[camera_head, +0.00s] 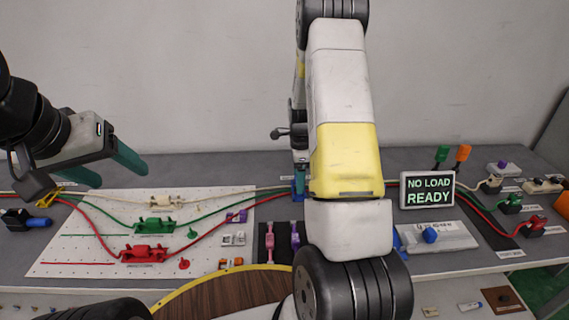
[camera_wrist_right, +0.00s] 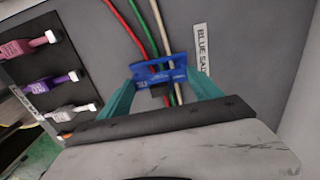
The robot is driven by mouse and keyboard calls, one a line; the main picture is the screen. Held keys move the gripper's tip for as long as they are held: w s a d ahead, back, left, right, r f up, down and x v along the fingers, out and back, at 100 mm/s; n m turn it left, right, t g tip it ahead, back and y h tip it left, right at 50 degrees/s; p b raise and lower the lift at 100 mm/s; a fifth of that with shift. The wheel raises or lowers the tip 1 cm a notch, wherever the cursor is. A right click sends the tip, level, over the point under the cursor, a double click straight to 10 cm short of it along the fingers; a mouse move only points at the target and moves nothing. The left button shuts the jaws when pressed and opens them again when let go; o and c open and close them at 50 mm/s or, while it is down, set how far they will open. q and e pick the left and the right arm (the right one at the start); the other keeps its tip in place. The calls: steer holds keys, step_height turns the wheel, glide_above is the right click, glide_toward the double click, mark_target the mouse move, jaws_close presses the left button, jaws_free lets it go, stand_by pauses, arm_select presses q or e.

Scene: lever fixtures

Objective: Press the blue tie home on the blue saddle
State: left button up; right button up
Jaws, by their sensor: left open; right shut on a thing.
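In the right wrist view, a blue piece (camera_wrist_right: 158,72), which I take to be the blue tie, lies across the red, green and white wires between the teal fingers of my right gripper (camera_wrist_right: 162,84). I cannot tell the blue saddle apart from it. A label beside it starts with "BLUE SA". In the head view, a bit of blue (camera_head: 298,186) shows at the left edge of my right arm, which hides the rest and the right gripper. My left gripper (camera_head: 123,176) is open and empty above the left of the table.
A white pegboard (camera_head: 90,235) carries green, red and cream saddles with wires. Pink, purple and white ties (camera_wrist_right: 58,80) lie on a dark strip. A "NO LOAD READY" sign (camera_head: 428,190) and a white block with a blue knob (camera_head: 430,235) stand right of my arm.

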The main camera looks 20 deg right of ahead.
steer(key=shift+f, duration=0.3)
steer(key=shift+f, duration=0.35)
stand_by(0.4)
steer(key=o, duration=1.4)
steer(key=shift+r, duration=3.55)
